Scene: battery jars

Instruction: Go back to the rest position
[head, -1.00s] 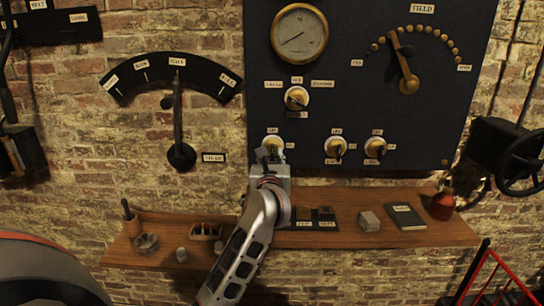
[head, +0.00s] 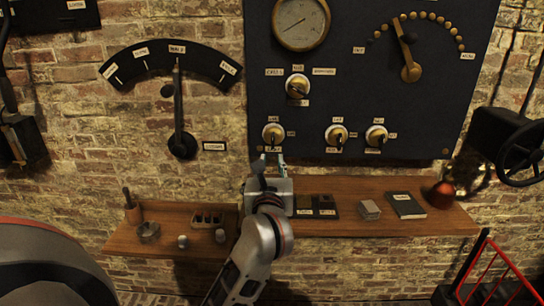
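My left gripper (head: 270,163) is in front of the wall, below the left one of three lower knobs on the dark panel. Its two fingertips are apart with nothing between them, and they point up toward the panel. The left knob (head: 273,133) shows clear of the fingers. The middle knob (head: 336,135) and the right knob (head: 376,136) stand beside it on the same row. My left forearm comes up from the bottom of the view and hides part of the shelf. My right gripper is not in view.
A wooden shelf (head: 450,222) runs below the panel (head: 360,90). It holds a black book (head: 406,205), a grey block (head: 369,209), a red flask (head: 440,195) and small jars at left. A black handwheel (head: 520,165) is at right, above a red frame (head: 500,265).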

